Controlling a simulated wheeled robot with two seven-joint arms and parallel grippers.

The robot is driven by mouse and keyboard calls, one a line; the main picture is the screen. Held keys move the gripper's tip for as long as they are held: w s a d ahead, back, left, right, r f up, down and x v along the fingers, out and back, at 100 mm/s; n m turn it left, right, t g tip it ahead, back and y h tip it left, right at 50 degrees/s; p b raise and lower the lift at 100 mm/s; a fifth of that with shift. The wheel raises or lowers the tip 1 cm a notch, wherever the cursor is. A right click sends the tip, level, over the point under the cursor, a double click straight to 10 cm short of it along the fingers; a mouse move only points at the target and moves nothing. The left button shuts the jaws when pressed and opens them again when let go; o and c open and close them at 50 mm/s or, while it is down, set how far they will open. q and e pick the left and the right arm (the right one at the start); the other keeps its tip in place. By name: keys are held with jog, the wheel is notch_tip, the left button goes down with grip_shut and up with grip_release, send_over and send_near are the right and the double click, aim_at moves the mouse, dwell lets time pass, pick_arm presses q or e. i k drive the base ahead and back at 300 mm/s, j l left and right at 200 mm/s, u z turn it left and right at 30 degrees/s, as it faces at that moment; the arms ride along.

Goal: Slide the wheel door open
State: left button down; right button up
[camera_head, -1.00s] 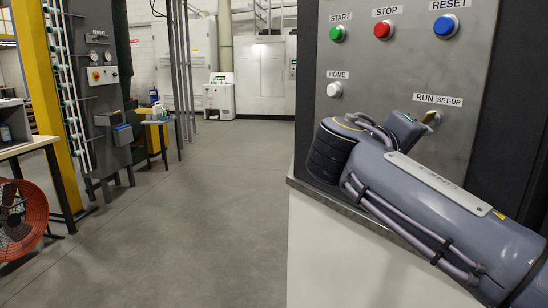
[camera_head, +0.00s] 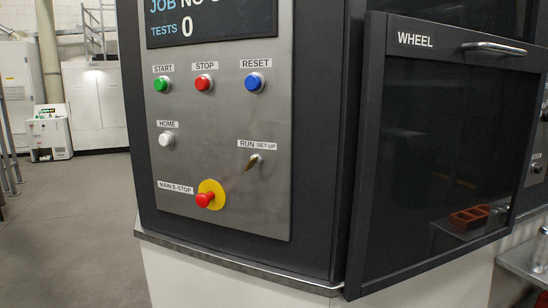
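The wheel door (camera_head: 425,165) is a dark, framed glass panel on the right, labelled WHEEL at its upper left. A short silver handle (camera_head: 494,47) runs across the top of its frame. The door's left edge stands beside the control panel's dark housing. Whether the door is fully shut cannot be told. Neither of my grippers is in view.
The grey control panel (camera_head: 218,135) has START, STOP, RESET and HOME buttons, a key switch and a red emergency stop (camera_head: 205,200) on yellow. A red-brown block (camera_head: 468,217) shows through the glass. Open floor (camera_head: 75,225) lies at left.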

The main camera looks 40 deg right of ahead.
aim_at(450, 115)
jog(key=z, duration=2.4)
